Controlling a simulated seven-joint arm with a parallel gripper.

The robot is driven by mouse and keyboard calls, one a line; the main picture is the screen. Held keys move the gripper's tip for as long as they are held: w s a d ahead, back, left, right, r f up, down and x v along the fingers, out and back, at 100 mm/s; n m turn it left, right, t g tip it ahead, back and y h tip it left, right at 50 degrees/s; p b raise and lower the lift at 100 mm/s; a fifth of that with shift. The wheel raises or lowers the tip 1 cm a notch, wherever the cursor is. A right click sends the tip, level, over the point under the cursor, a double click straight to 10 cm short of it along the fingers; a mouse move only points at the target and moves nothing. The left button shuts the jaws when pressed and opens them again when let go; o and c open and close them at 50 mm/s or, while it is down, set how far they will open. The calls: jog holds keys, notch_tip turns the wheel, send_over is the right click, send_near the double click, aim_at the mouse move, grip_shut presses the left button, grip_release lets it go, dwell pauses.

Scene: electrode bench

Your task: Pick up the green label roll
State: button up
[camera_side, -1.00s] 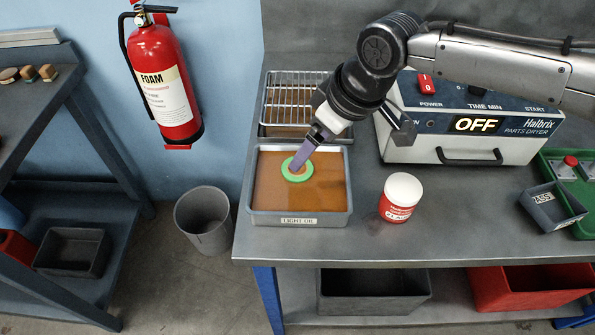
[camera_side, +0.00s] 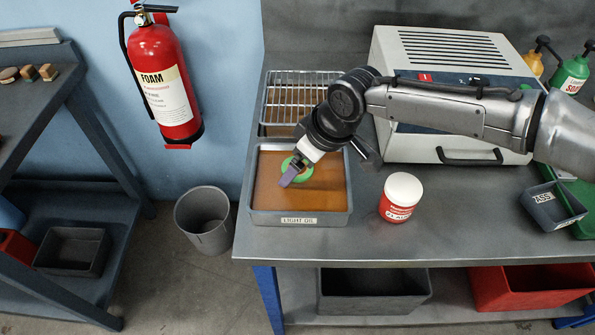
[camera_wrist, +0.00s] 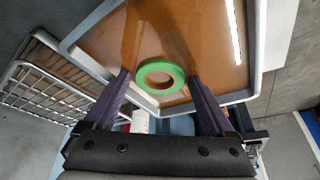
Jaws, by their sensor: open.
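The green label roll (camera_side: 296,169) is a ring in the tray of brown light oil (camera_side: 333,212), partly hidden behind my gripper in the side view. In the wrist view the whole green label roll (camera_wrist: 160,77) shows, lying flat in the tray (camera_wrist: 256,40). My gripper (camera_side: 290,176) is over the tray at the roll. Its two purple fingers (camera_wrist: 160,82) are apart, one on each side of the roll's near part in the wrist view, with nothing between them that I can see held. Whether a finger touches the roll cannot be told.
A wire rack tray (camera_side: 290,100) stands behind the oil tray. A red jar with white lid (camera_side: 400,197) is to its right. A parts dryer (camera_side: 455,60) fills the back, and a grey bin (camera_side: 553,205) is at right. The front bench strip is clear.

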jog(key=c, duration=1.1)
jog(key=shift+c, duration=0.2)
